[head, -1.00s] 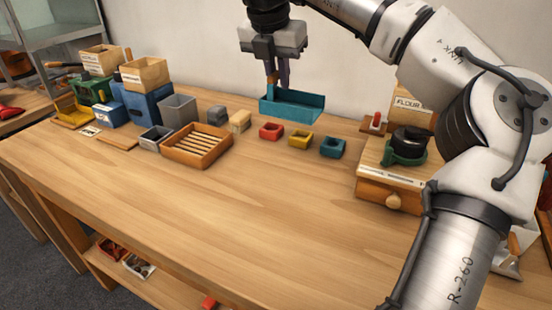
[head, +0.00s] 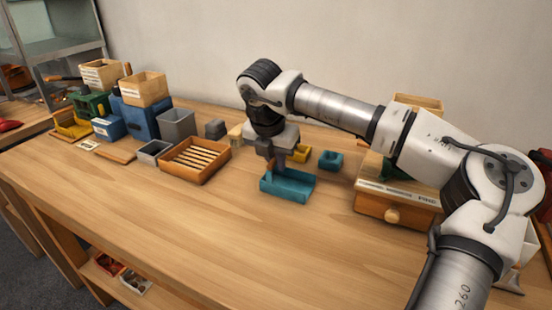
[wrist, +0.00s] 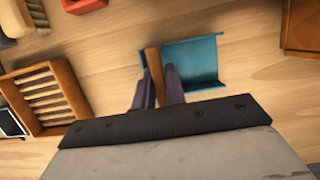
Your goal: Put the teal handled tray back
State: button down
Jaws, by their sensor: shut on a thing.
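The teal tray (head: 290,190) is in front of the small coloured boxes in the head view, at or just above the tabletop; I cannot tell whether it touches. My gripper (head: 279,168) points down over its left part. In the wrist view, the fingers of my gripper (wrist: 157,88) are shut on the tray's brown handle (wrist: 153,62). The teal tray (wrist: 197,64) extends to the right of the fingers there. The arm hides some of the tray's back side in the head view.
A slatted wooden tray (head: 195,160) stands to the left. A wooden drawer box (head: 398,205) stands to the right. The front tabletop (head: 200,235) is clear.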

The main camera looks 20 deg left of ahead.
jog(key=c, duration=1.9)
grip_release()
jog(key=shift+f, duration=0.15)
jog(key=o, duration=0.4)
jog(key=shift+o, duration=0.2)
jog(key=v, duration=1.2)
jog(key=shift+r, duration=0.2)
